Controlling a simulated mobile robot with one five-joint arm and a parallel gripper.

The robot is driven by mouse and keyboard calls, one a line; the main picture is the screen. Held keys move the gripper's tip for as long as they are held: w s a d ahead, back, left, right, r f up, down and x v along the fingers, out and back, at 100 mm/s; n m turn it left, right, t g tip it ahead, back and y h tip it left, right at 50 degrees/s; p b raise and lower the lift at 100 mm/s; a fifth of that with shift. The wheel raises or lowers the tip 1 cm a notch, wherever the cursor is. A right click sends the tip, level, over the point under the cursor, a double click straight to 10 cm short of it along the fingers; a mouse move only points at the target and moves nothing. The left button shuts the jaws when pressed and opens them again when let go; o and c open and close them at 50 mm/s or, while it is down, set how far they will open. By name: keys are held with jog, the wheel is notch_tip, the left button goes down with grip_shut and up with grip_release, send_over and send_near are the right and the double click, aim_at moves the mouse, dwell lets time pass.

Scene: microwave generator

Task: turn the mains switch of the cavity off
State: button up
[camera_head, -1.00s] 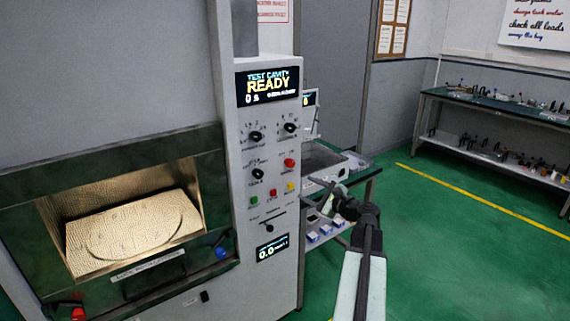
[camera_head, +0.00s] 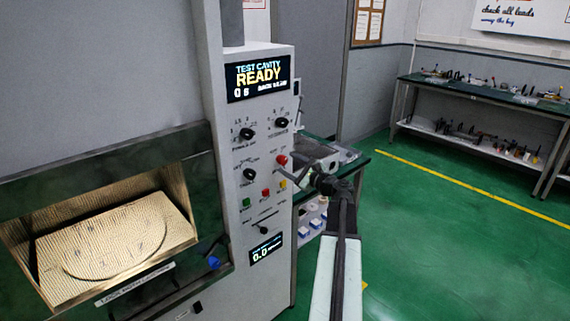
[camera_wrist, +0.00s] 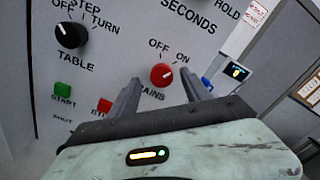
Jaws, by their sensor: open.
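The mains switch is a red round knob (camera_wrist: 162,75) on the white control panel, with OFF and ON printed above it and MAINS below. A pale mark on it seems to lean toward ON, but it is small. The same red knob (camera_head: 282,160) shows on the panel's right side in the head view. My gripper (camera_wrist: 161,84) is open, its two fingers to the left and right of the knob in the wrist view; contact cannot be told. In the head view my gripper (camera_head: 300,172) is at the panel's right edge, by the knob.
The black TABLE knob (camera_wrist: 71,35) is up and left of the red knob; a green START button (camera_wrist: 62,90) and a red button (camera_wrist: 104,106) lie below it. The open lit cavity (camera_head: 120,235) is left of the panel. A bench (camera_head: 345,165) stands behind my gripper.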

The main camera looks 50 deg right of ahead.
jog(key=shift+w+d, duration=0.15)
jog(key=shift+w, duration=1.05)
jog(key=c, duration=1.2)
jog(key=shift+s+a, duration=0.2)
jog(key=shift+a, duration=0.1)
grip_shut()
jog(key=shift+w+d, duration=0.1)
jog(key=shift+d, duration=0.1)
jog(key=shift+n, duration=0.3)
jog(key=n, duration=1.1)
jog(key=shift+w+d, duration=0.1)
jog(key=shift+n, duration=0.3)
